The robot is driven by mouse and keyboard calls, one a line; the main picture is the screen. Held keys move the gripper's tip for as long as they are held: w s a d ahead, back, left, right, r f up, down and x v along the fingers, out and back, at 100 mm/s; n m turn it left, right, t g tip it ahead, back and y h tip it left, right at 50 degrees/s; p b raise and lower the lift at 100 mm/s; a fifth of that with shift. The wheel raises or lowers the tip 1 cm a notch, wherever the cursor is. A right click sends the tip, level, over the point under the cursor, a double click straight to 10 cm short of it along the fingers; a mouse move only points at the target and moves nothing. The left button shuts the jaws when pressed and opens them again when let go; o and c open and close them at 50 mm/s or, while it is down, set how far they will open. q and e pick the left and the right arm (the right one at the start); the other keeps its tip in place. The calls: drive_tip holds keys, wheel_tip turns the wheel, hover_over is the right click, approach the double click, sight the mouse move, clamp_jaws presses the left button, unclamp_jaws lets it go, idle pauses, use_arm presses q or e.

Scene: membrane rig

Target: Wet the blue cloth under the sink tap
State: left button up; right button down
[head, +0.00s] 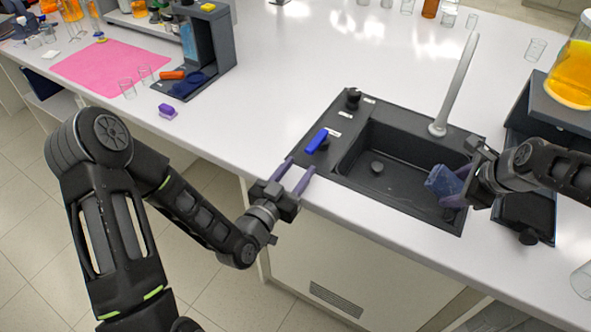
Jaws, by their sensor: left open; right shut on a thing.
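The blue cloth (443,181) is held in my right gripper (460,187), over the right part of the dark sink (376,187). The grey tap (459,80) rises behind the basin, and the cloth is in front of its base. No water stream is visible. A blue lever (317,141) sits on the sink's left ledge. My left gripper (297,176) is open and empty at the counter's front edge, just in front of the lever and apart from it. The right gripper hides part of the cloth.
A black knob (353,98) stands at the sink's back left corner. A dark device with a flask of orange liquid (575,75) is at the right. A pink mat (110,70), glasses and a dark stand (209,50) are at the left. The counter behind the sink is mostly clear.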

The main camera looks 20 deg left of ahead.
drive_tip(key=shift+s+d+f+g, duration=0.3)
drive_tip(key=shift+s+d+f, duration=0.15)
drive_tip(key=shift+d+f, duration=0.2)
use_arm(q)
drive_tip(key=shift+w+r+p, duration=0.1)
drive_tip(key=shift+r+p, duration=0.1)
drive_tip(key=shift+p, duration=0.15)
use_arm(e)
drive_tip(key=shift+s+d+r, duration=0.2)
drive_tip(key=shift+s+r, duration=0.05)
drive_tip(key=shift+r, duration=0.2)
use_arm(q)
drive_tip(key=shift+d+r+p, duration=0.2)
drive_tip(key=shift+r+p, duration=0.2)
drive_tip(key=shift+r, duration=0.1)
drive_tip(key=shift+d+r+p, duration=0.2)
drive_tip(key=shift+r+p, duration=0.2)
drive_tip(key=shift+r, duration=0.1)
use_arm(e)
drive_tip(key=s+d+r, duration=0.2)
drive_tip(key=shift+s+r, duration=0.3)
use_arm(q)
drive_tip(key=shift+a+r+p, duration=0.2)
drive_tip(key=shift+r+p, duration=0.05)
drive_tip(key=shift+p, duration=0.05)
use_arm(e)
drive_tip(key=shift+s+d+r, duration=0.1)
drive_tip(key=shift+s+r, duration=0.35)
drive_tip(key=shift+r, duration=0.1)
drive_tip(key=shift+w, duration=0.1)
